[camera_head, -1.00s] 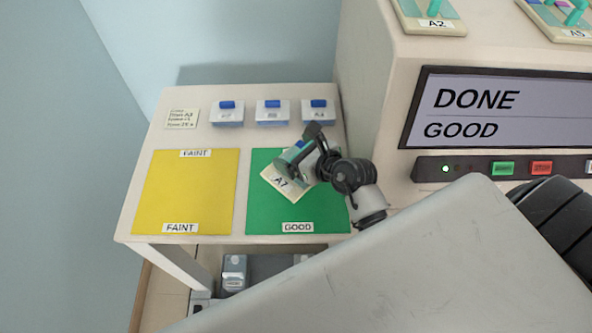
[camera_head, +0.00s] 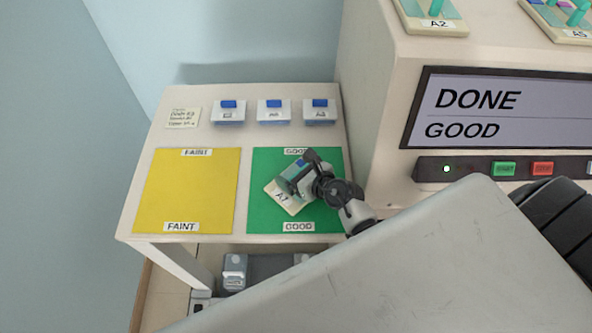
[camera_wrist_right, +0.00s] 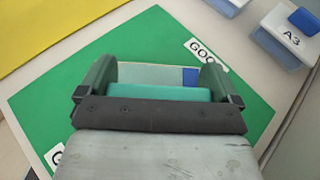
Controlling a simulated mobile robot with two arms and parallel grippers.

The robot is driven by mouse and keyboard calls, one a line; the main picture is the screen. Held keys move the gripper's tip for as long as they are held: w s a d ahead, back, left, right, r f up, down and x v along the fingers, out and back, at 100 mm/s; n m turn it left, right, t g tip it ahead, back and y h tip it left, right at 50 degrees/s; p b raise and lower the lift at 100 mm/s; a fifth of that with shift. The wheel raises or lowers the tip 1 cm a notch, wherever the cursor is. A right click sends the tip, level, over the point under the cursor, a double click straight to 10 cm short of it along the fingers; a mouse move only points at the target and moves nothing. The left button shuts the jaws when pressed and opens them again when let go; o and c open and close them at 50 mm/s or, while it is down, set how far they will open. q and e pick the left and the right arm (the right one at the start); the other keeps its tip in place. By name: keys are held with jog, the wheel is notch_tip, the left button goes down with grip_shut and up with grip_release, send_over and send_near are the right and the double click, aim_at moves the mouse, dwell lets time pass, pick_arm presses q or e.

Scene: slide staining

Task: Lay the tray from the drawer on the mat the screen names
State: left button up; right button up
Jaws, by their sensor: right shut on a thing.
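The screen (camera_head: 480,112) reads "DONE" and "GOOD". The tray labelled A7 (camera_head: 283,199) is over the green GOOD mat (camera_head: 270,219); I cannot tell whether it touches the mat. My right gripper (camera_head: 296,180) is shut on the tray's teal handle, which shows between the fingers in the right wrist view (camera_wrist_right: 158,93). The gripper hides much of the tray. The yellow FAINT mat (camera_head: 190,190) lies to the left and is empty. My left gripper is not in view.
Several small blue-topped boxes, one of them (camera_head: 273,112), stand along the table's back edge beside a note card (camera_head: 183,118). The machine (camera_head: 375,90) stands at the right, with trays A2 (camera_head: 434,18) and A5 (camera_head: 565,25) on top.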

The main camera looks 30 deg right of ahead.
jog(key=shift+r, duration=0.1)
jog(key=o, duration=0.7)
jog(key=shift+c, duration=0.2)
jog(key=v, duration=1.2)
jog(key=shift+s, duration=0.1)
